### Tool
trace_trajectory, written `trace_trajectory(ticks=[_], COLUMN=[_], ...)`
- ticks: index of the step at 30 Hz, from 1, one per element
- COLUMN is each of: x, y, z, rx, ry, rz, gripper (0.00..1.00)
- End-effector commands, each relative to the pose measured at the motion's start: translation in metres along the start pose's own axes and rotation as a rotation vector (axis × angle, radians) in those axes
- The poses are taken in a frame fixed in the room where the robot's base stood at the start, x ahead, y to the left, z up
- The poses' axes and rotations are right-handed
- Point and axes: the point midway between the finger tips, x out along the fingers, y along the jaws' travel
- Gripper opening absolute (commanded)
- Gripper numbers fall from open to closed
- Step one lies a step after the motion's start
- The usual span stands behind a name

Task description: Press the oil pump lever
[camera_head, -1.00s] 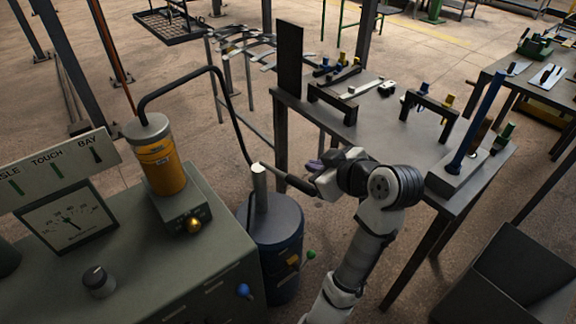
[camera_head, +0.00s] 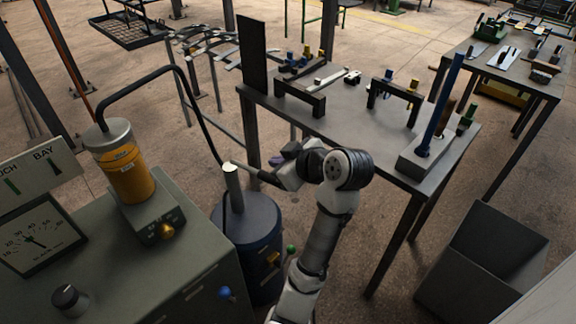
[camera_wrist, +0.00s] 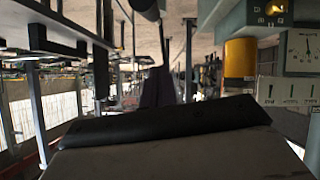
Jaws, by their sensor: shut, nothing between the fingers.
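The oil pump is a blue drum (camera_head: 248,232) with a light grey post (camera_head: 232,190) on top, in the head view. Its lever (camera_head: 254,173) runs from the post to the right, sloping slightly down, with a dark grip at its outer end. My gripper (camera_head: 277,161) is at the lever's outer end, close above and behind the grip. Whether it touches the grip cannot be told. The purple fingers are partly hidden by my wrist. In the wrist view a dark purple shape, apparently my fingers (camera_wrist: 158,88), shows in the middle. The lever is not clearly visible there.
A grey cabinet (camera_head: 190,270) with a yellow reservoir (camera_head: 128,178), black hose and dial gauge (camera_head: 38,238) stands left of the drum. A dark workbench (camera_head: 340,110) with tools stands behind and right of my arm. An open dark bin (camera_head: 480,265) stands on the floor at right.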

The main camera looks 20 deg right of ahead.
Motion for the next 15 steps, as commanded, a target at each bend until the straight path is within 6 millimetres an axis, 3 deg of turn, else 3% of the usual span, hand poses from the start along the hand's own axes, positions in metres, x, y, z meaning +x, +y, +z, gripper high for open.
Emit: trace_trajectory(ticks=[6,15], x=[0.048,0.056], y=[-0.001,0.000], z=[-0.002,0.033], rx=[0.002,0.002], ry=[-0.003,-0.002], rz=[-0.006,-0.001], gripper=[0.00,0.00])
